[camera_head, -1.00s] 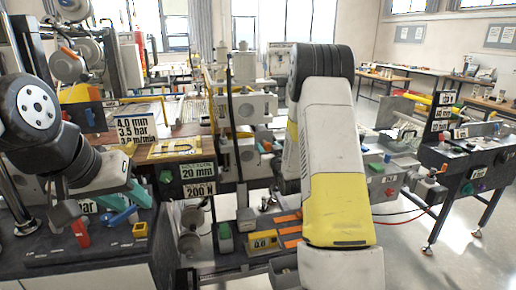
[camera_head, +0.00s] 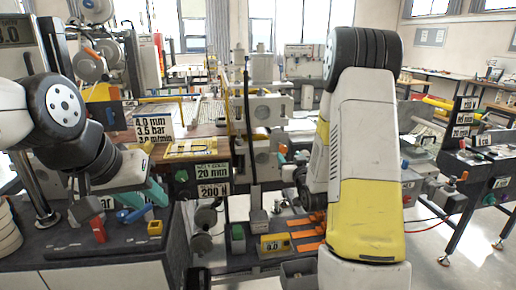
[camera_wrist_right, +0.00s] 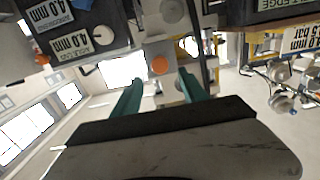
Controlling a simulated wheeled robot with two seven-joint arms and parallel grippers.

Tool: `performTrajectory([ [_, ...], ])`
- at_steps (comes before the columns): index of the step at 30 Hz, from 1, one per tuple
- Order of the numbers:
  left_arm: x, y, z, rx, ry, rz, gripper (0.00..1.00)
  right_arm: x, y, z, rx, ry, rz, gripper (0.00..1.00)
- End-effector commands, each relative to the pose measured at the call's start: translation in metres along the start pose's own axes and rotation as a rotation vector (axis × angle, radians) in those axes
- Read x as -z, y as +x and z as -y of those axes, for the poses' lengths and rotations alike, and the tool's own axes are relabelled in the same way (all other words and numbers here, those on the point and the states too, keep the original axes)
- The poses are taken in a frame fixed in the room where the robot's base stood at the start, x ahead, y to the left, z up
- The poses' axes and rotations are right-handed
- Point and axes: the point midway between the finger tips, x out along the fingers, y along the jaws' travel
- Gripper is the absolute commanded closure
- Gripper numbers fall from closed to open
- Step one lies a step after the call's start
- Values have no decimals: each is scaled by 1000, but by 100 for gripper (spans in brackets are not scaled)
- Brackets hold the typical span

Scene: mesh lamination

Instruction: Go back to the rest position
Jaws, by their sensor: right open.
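My left gripper (camera_head: 150,197) hangs at the left in the head view, its teal fingers over the dark bench top (camera_head: 60,250). Its fingers overlap a blue-handled part and I cannot tell how far apart they are. My right arm (camera_head: 365,180) rises in front of the middle-right of the head view and mostly hides its own gripper. In the right wrist view, my right gripper (camera_wrist_right: 160,92) has its two teal fingers apart with nothing held between them.
A machine bench with an orange-slotted lower tray (camera_head: 290,240) and a 20 mm sign (camera_head: 212,172) stands ahead. A red-handled part (camera_head: 98,229) and a yellow block (camera_head: 155,228) are on the left bench. Another dark bench (camera_head: 480,160) is at the right. Open floor (camera_head: 440,270) shows at lower right.

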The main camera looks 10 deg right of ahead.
Motion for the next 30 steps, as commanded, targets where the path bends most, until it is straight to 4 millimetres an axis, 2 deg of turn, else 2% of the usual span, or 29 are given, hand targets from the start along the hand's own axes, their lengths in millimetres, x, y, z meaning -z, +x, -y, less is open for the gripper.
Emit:
performTrajectory([
  [1, 0, 0, 0, 0, 0, 0, 65, 11, -1, 1, -3, 3, 17, 49],
  [5, 0, 0, 0, 0, 0, 0, 65, 36, -12, 7, -13, 20, 132, 49],
  [8, 0, 0, 0, 0, 0, 0, 65, 54, -31, 14, -14, 39, 243, 49],
  [11, 0, 0, 0, 0, 0, 0, 65, 68, -60, 24, -6, 60, 358, 49],
  [17, 0, 0, 0, 0, 0, 0, 65, 89, -141, 50, 33, 95, 586, 49],
  [24, 0, 0, 0, 0, 0, 0, 65, 97, -260, 81, 105, 108, 837, 49],
  [27, 0, 0, 0, 0, 0, 0, 65, 96, -297, 88, 128, 107, 910, 49],
  [30, 0, 0, 0, 0, 0, 0, 65, 94, -320, 92, 142, 103, 956, 49],
])
